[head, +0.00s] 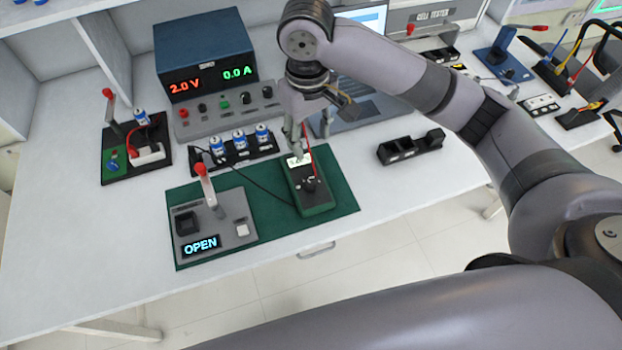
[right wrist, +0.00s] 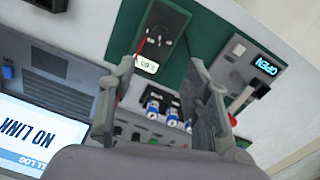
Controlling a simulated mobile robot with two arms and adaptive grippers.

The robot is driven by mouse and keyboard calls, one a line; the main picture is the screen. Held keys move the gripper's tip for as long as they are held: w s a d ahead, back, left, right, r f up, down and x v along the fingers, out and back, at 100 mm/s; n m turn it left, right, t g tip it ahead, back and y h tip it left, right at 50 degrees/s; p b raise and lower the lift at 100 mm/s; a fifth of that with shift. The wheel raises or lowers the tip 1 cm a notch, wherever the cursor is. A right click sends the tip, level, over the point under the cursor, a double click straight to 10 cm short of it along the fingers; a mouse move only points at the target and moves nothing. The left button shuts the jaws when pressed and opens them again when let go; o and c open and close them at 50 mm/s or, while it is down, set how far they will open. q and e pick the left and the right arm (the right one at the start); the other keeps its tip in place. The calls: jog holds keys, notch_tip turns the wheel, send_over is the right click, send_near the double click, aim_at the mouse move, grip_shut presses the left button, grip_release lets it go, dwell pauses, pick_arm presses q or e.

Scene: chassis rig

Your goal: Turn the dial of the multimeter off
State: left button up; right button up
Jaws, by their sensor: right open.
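The multimeter (head: 311,190) is a dark green handheld unit lying on a green mat (head: 342,192). Its screen is lit, and a round black dial (head: 309,185) sits below the screen. A red lead runs along its face. My right gripper (head: 299,155) is above the screen end of the multimeter, pointing down. In the right wrist view the multimeter (right wrist: 153,45) lies beyond my right gripper (right wrist: 180,75), whose fingers are spread apart with nothing between them. The dial (right wrist: 153,41) shows there, apart from the fingers. My left gripper is not in view.
A grey box (head: 212,228) reading OPEN, with a red-tipped lever, stands left on the mat. Behind are a battery holder (head: 235,152) and a power supply (head: 205,60) showing 2.0 V and 0.0 A. A black holder (head: 411,147) lies right. Bare table lies right of the mat.

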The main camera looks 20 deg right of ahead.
aim_at(311, 183)
notch_tip(311, 183, down, 17)
jog(key=shift+d+f, duration=0.1)
jog(key=shift+d, duration=0.05)
dwell(0.5)
grip_shut()
dwell(0.4)
